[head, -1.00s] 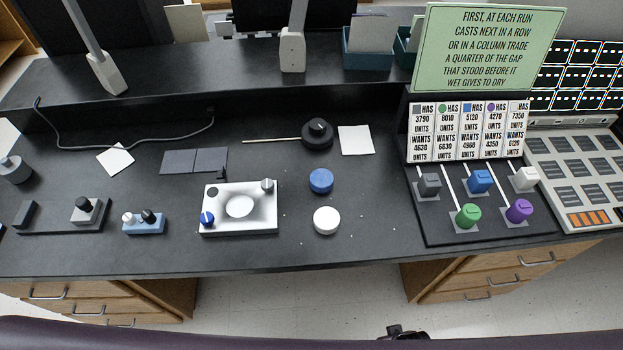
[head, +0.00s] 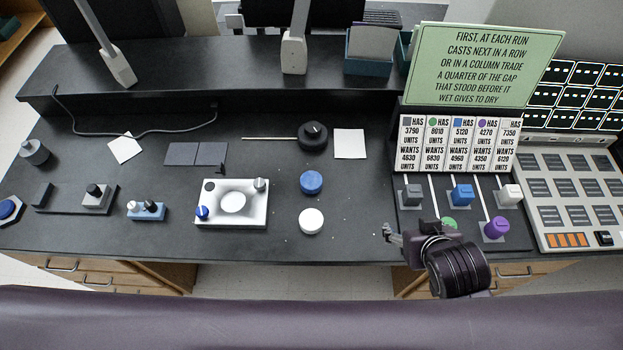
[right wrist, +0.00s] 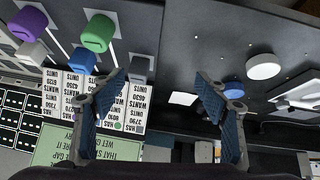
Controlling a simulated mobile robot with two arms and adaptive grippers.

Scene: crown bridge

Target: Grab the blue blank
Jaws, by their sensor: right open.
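A round blue disc (head: 311,182) lies flat on the black bench, just behind a white disc (head: 311,221). In the right wrist view the blue disc (right wrist: 233,90) is partly behind a finger. A blue block (head: 462,195) stands on the black board at the right; it also shows in the right wrist view (right wrist: 82,62). I cannot tell for sure which is called the blank. My right gripper (head: 388,231) is over the bench's front edge, right of and nearer than the discs. Its fingers (right wrist: 160,80) are open and empty. My left gripper is out of view.
Grey (head: 412,194), green (head: 449,223), purple (head: 496,228) and white (head: 510,194) blocks stand on the board; my arm partly hides the green one. A white plate device (head: 232,222) sits left of the discs. A green sign (head: 483,64) rises behind the board.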

